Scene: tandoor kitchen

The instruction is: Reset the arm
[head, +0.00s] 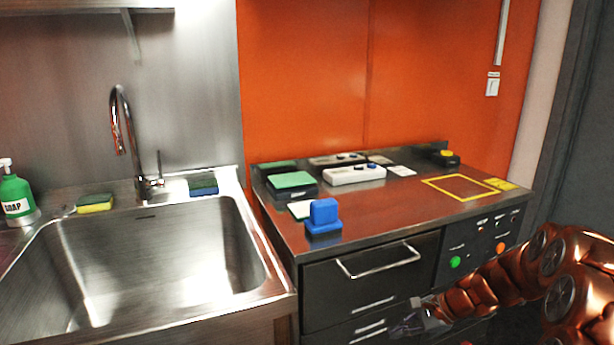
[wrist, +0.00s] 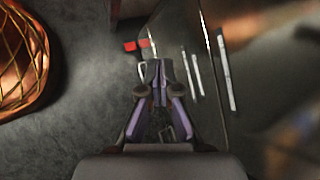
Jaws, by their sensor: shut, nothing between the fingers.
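My arm, copper-coloured and jointed, reaches in from the right side of the head view. My gripper (head: 408,322) is at its end, low in front of the dark drawers of the counter unit. The wrist view shows my gripper (wrist: 160,84) with its two purple-grey fingers together and nothing between them. The drawer front (head: 372,262) with its bar handle is above and left of the gripper in the head view.
A steel sink (head: 150,270) with a tap is at left. The counter (head: 400,210) bears a blue block (head: 323,212), a green-topped box (head: 292,181), a white control box (head: 355,174) and a yellow-outlined square. A copper-coloured rounded thing (wrist: 22,60) shows at left in the wrist view.

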